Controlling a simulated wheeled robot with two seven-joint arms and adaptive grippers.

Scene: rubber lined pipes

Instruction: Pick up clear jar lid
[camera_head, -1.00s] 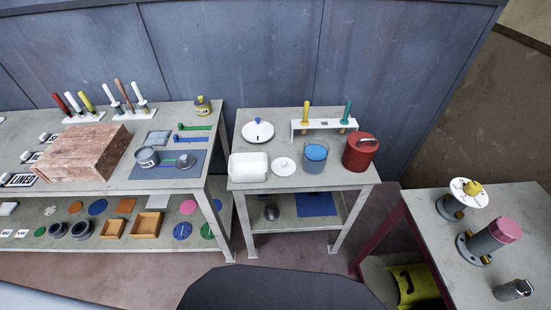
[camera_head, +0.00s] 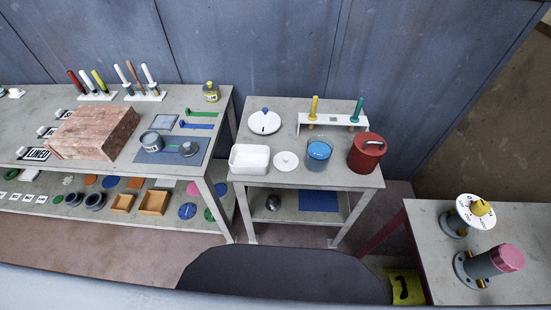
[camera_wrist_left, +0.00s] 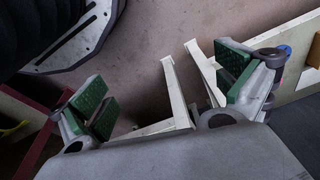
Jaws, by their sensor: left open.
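A small white round lid with a knob (camera_head: 287,161) lies flat on the middle table, left of a clear jar with blue contents (camera_head: 318,154). A larger white disc with a blue knob (camera_head: 264,122) lies behind it. I cannot tell for sure which one is the clear jar's lid. My left gripper (camera_wrist_left: 165,88) shows only in the left wrist view, open, with green pads wide apart. Nothing is between its pads but floor and pale frame bars beyond. The lid does not show in that view. My right gripper is in no view.
A white tray (camera_head: 249,159), a red can (camera_head: 367,153) and a white rack with yellow and teal handles (camera_head: 332,123) crowd the middle table. A brick block (camera_head: 95,133) sits on the left table. Flanged parts (camera_head: 490,263) stand on the right table.

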